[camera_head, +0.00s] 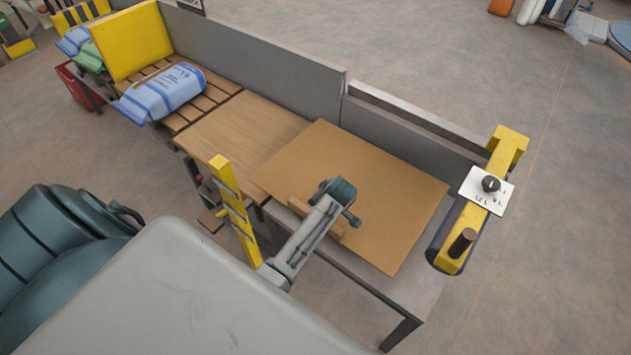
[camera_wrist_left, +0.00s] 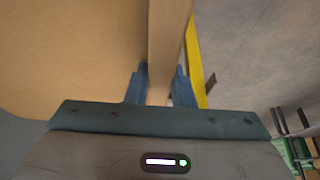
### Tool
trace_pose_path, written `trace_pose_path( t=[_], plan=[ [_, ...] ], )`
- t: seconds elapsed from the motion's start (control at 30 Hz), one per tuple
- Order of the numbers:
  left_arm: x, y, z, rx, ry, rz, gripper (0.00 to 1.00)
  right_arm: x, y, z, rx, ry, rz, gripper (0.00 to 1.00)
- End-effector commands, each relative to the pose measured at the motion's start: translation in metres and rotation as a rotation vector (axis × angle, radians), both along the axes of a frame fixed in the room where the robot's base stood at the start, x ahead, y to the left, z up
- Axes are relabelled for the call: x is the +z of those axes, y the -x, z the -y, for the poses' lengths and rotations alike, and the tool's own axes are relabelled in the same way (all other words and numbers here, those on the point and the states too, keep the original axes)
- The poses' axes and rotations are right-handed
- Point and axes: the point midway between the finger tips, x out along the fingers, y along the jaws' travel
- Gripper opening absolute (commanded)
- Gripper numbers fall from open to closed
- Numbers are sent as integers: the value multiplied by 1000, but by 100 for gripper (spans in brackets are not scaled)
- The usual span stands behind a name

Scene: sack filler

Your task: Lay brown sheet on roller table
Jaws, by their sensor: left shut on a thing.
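The brown sheet (camera_head: 385,185) is a large flat board over the grey table (camera_head: 415,300) at the right. Its left corner overlaps a wooden top (camera_head: 235,130). A light wooden bar (camera_head: 300,206) runs along its near side. My left gripper (camera_head: 338,212) is at this bar. In the left wrist view the blue fingers (camera_wrist_left: 160,88) stand on either side of the bar (camera_wrist_left: 165,45), shut on it, with the sheet (camera_wrist_left: 70,50) to the left. I cannot tell whether the sheet rests flat on the table. My right gripper is not in view.
A slatted section (camera_head: 222,92) at the back left carries a blue-white sack (camera_head: 165,92) beside a yellow panel (camera_head: 135,40). A grey wall (camera_head: 260,55) runs behind. A yellow ladder-like post (camera_head: 233,205) stands left of my arm. A yellow frame with a dial (camera_head: 487,190) stands at the right end.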

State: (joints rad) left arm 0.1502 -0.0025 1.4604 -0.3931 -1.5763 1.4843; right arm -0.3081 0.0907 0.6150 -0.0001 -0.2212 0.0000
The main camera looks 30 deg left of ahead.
Motion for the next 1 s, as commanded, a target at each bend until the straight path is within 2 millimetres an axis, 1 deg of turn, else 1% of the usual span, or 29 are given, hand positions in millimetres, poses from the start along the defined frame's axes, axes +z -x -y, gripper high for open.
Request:
trace_pose_path(
  t=[0.03, 0.2, 0.37, 0.4, 0.6, 0.7, 0.9, 0.93, 1.0],
  plan=[
    [-12, 0, 0, 1, 0, 1, 0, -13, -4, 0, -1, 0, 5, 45],
    [-32, 0, 0, 0, 0, 2, 0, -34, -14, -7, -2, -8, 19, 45],
    [-50, 0, 0, 0, 0, 2, 0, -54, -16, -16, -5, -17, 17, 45],
    [-51, 0, 0, 0, 0, 1, 0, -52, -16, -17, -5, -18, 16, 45],
    [-65, -1, 0, -1, -1, 2, 0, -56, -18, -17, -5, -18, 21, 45],
    [-66, -1, 0, -1, -1, 2, 0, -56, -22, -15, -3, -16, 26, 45],
    [-66, -1, 0, 0, -1, 2, 0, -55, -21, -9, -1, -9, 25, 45],
    [-66, -1, 0, 0, -1, 2, 23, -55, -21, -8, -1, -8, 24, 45],
    [-66, -1, 0, 1, -1, 1, 37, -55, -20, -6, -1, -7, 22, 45]
  ],
)
